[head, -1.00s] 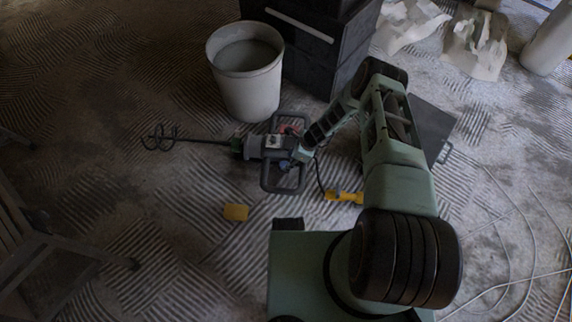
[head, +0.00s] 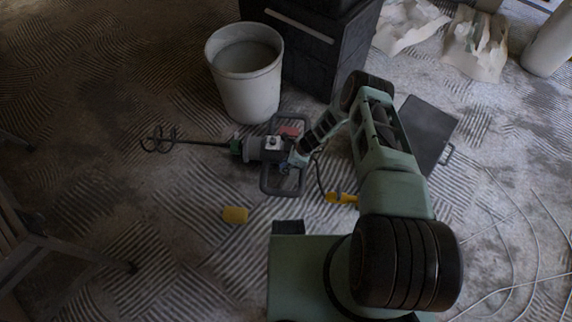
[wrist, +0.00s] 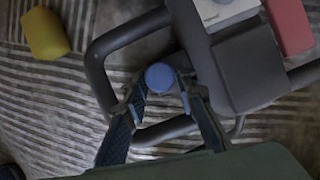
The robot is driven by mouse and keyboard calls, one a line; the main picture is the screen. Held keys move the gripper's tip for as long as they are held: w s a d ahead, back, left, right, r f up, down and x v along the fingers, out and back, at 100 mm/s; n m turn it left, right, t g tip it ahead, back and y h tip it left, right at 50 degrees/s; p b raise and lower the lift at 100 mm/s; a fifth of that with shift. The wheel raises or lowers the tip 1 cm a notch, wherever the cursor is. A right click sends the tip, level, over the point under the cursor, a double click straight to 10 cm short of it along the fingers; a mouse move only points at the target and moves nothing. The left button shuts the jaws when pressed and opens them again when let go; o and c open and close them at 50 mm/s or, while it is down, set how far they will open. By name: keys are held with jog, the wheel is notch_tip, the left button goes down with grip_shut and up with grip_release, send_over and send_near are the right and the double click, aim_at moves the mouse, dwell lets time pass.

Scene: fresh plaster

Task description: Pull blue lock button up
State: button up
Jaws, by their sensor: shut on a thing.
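The blue lock button (wrist: 160,77) is a round cap beside the dark handle frame of the mixer. In the wrist view my gripper (wrist: 160,86) has its two fingertips on either side of the button, shut on it. In the head view the mixer (head: 268,149) lies on the floor with its whisk pointing left. My gripper (head: 297,160) reaches its handle end there, and hides most of the button.
A pale bucket (head: 246,90) stands just behind the mixer, next to a dark case (head: 305,50). Loose cables run at the right.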

grip_shut()
notch_tip(320, 180, up, 2)
jog(key=shift+r+p, duration=0.1)
jog(key=shift+p, duration=0.2)
jog(key=o, duration=1.1)
grip_release()
jog(key=v, duration=1.2)
